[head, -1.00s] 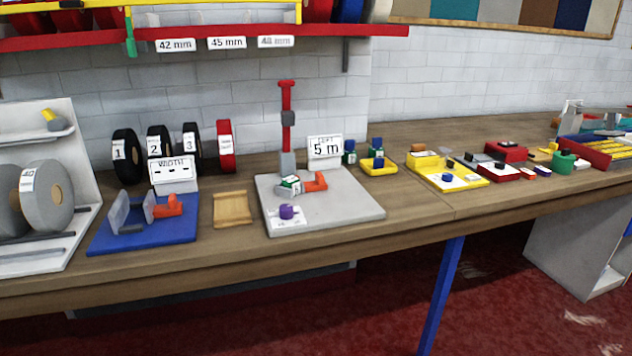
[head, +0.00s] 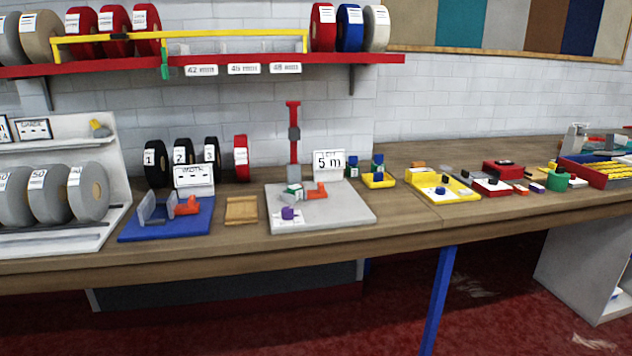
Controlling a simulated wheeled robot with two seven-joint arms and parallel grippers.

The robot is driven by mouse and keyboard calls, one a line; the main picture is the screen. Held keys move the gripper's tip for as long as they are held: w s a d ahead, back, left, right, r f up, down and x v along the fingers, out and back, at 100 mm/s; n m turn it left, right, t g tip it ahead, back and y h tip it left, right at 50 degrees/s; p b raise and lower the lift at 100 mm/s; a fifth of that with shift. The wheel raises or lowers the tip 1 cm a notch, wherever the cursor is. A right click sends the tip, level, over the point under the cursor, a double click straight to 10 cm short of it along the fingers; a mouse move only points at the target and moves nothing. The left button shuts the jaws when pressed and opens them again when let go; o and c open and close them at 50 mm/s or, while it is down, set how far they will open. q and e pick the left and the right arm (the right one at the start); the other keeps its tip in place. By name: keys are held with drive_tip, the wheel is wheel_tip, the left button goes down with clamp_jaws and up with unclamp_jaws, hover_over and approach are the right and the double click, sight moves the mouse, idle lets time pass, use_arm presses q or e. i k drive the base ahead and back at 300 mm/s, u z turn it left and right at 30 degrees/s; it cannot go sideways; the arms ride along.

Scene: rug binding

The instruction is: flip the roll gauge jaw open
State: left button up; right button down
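A blue-based fixture (head: 165,226) with two upright grey plates (head: 158,207) and an orange piece (head: 187,206) stands on the workbench, in front of a width sign (head: 193,176). To its right a grey plate (head: 345,209) carries a red post (head: 294,130) with a dark slider (head: 294,133), an orange piece (head: 316,191), a small green-and-white item (head: 294,190) and a purple knob (head: 288,213). Neither fixture bears a readable gauge name, so I cannot tell which holds the roll gauge jaw or how it stands. Neither of my grippers is in view.
A wooden tray (head: 241,210) lies between the fixtures. Numbered black rolls (head: 184,157) and a red roll (head: 241,157) stand behind. A white rack with grey rolls (head: 88,191) is at left. A red shelf (head: 350,58) hangs above. Yellow trays (head: 463,191) stand to the right.

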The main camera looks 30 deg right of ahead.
sight(321, 192)
drive_tip(key=z, duration=0.45)
drive_tip(key=i, duration=1.2)
drive_tip(key=u, duration=0.05)
